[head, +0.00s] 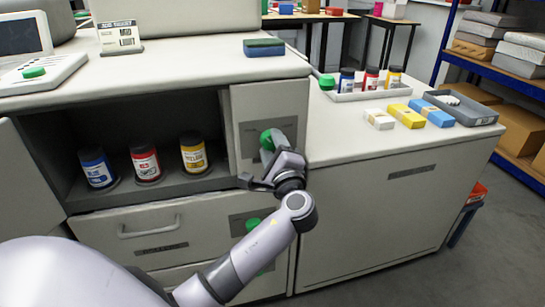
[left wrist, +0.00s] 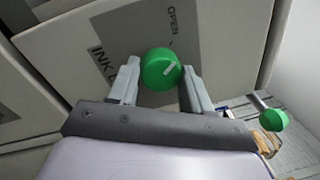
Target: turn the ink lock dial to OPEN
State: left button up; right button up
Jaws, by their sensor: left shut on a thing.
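The ink lock dial (head: 266,139) is a round green knob on a grey plate at the right of the open cabinet bay. In the left wrist view the dial (left wrist: 157,66) has a white pointer mark near its edge. The printed word OPEN is on the plate above it, and part of the word INK shows to its left. My left gripper (left wrist: 162,75) has one finger on each side of the dial and is shut on it. In the head view my left gripper (head: 264,158) partly covers the dial. My right gripper is not in view.
Blue, red and yellow ink jars (head: 146,163) stand in the open bay. A second green knob (head: 253,223) is on the drawer front below. The right counter carries a white tray (head: 372,91) of jars, several small boxes and a grey tray (head: 462,112).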

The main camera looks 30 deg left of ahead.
pick_arm(q)
jog(key=shift+f+n+b, duration=0.2)
jog(key=shift+n+b, duration=0.35)
jog(key=shift+n, duration=0.15)
jog(key=shift+r+n+g+y+b, duration=0.15)
jog(key=shift+n+g+y+b, duration=0.15)
jog(key=shift+n+b, duration=0.3)
jog(key=o, duration=1)
jog(key=shift+o, duration=0.2)
jog(key=v, duration=0.7)
